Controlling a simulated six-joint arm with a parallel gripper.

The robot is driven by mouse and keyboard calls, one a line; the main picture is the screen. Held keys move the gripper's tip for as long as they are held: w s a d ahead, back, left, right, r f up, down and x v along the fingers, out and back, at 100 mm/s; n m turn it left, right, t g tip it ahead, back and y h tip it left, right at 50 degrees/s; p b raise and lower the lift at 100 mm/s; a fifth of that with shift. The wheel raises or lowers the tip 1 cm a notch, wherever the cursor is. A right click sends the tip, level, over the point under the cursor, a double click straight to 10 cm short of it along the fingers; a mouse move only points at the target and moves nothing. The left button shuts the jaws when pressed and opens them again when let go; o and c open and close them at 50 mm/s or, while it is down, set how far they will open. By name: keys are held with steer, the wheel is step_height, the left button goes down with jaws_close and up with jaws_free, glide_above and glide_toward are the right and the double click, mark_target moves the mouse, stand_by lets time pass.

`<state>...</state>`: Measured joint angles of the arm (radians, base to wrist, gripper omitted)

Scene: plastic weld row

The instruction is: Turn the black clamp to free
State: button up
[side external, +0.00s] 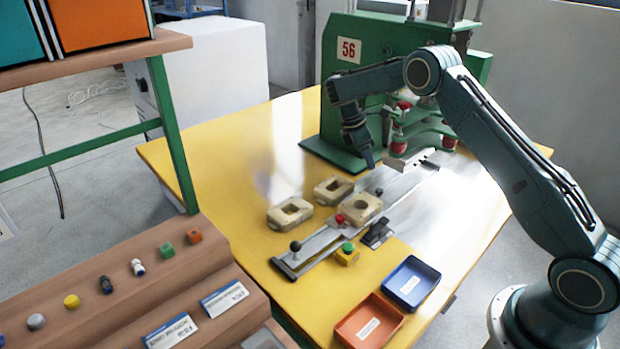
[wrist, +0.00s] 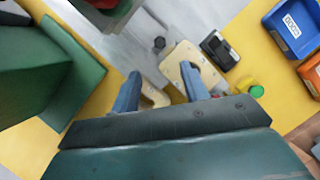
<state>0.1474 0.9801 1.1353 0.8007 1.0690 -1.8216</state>
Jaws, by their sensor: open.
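A black knob (side external: 379,191) stands beside the cream block on the metal rail; it also shows in the wrist view (wrist: 159,43). Another black knob (side external: 295,246) is at the rail's near end. A black fixture (side external: 377,232) stands beside the rail and also shows in the wrist view (wrist: 217,48). I cannot tell which of these is the black clamp, or its setting. My gripper (side external: 370,166) points down above the rail's far part, apart from the knobs. In the wrist view my gripper (wrist: 160,69) is open, with nothing between its fingers.
A cream block (side external: 372,210) is at the rail beside a red knob (side external: 340,218); two more cream parts lie left of it. A green button (side external: 347,246) sits nearer. A blue tray (side external: 411,284) and an orange tray (side external: 369,325) stand in front. The green press (side external: 340,110) rises behind.

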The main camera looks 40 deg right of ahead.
mark_target(379, 190)
steer(key=x, duration=1.2)
steer(key=shift+a, duration=0.1)
steer(key=c, duration=1)
